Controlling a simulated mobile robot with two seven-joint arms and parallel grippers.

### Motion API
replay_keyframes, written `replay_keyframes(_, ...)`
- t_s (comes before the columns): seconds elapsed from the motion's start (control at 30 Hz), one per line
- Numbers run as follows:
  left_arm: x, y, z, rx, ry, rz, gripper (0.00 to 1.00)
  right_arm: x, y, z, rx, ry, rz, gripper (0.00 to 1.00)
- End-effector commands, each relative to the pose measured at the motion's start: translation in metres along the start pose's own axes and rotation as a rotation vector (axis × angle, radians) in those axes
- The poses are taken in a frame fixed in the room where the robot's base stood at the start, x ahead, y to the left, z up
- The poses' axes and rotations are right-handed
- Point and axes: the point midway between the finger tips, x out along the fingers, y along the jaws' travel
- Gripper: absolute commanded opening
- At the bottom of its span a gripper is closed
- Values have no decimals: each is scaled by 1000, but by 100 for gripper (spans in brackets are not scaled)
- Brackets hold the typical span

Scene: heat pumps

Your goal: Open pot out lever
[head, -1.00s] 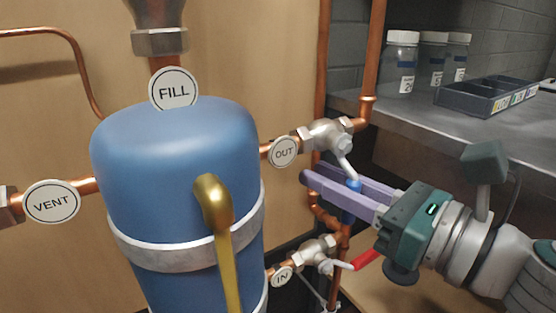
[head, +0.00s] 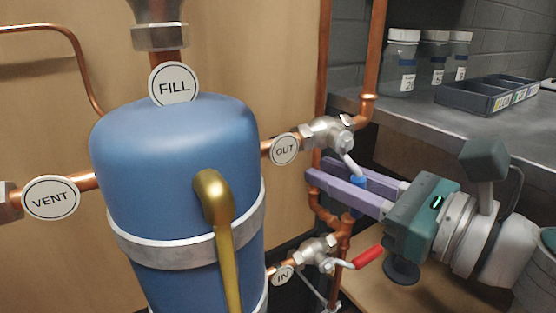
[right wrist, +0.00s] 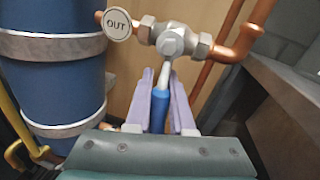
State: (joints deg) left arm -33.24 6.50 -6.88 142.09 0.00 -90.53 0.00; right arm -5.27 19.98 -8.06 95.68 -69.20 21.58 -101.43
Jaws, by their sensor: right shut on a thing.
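The blue pot (head: 175,170) stands at the left in the head view. The OUT valve (head: 328,133) sits on the copper pipe at its right, beside the round OUT tag (head: 284,150). Its lever hangs down from the valve and has a blue handle (head: 358,183); the handle also shows in the right wrist view (right wrist: 160,105). My right gripper (head: 335,188) has its purple fingers on either side of the blue handle, shut on it. The fingers hide part of the handle in the head view. My left gripper is not in view.
The IN valve (head: 317,248) with a red lever handle (head: 368,256) lies just below my right gripper. A vertical copper pipe (head: 374,60) rises behind. A metal counter (head: 480,130) with jars (head: 402,62) and a dark tray (head: 488,93) is at the right.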

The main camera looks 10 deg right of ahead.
Motion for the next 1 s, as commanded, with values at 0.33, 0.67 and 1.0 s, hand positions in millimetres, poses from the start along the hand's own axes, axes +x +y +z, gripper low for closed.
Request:
replay_keyframes(0.33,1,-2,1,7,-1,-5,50,-2,-12,1,-260,50,0,0)
replay_keyframes(0.67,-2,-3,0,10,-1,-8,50,-4,-20,3,-420,82,-1,0)
replay_keyframes(1.0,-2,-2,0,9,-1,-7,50,-4,-21,3,-461,90,-1,0)
